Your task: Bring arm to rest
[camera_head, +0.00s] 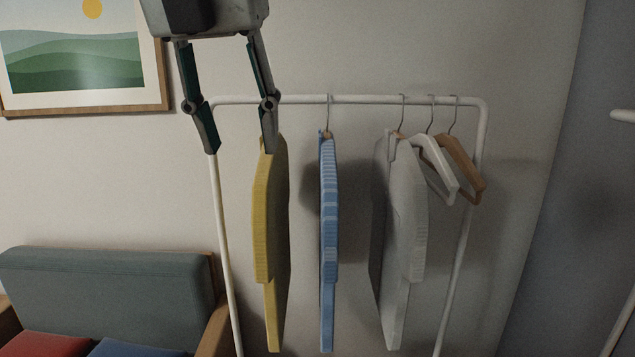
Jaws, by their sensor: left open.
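My left gripper (240,150) hangs down from the top of the view, left of centre. Its two fingers are spread apart and nothing shows between them. Its right fingertip overlaps the top of a yellow garment (271,230) in the picture; I cannot tell if they touch. The left fingertip overlaps the left upright of a white clothes rack (365,100). The yellow garment's hanger hook is hidden behind the finger. My right gripper is not in view.
A blue garment (328,240) and light grey garments (405,250) hang on the rack. Empty white (440,170) and wooden (465,165) hangers are at its right end. A grey-green sofa (105,290) stands lower left, below a framed picture (80,60). The wall above the rack is clear.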

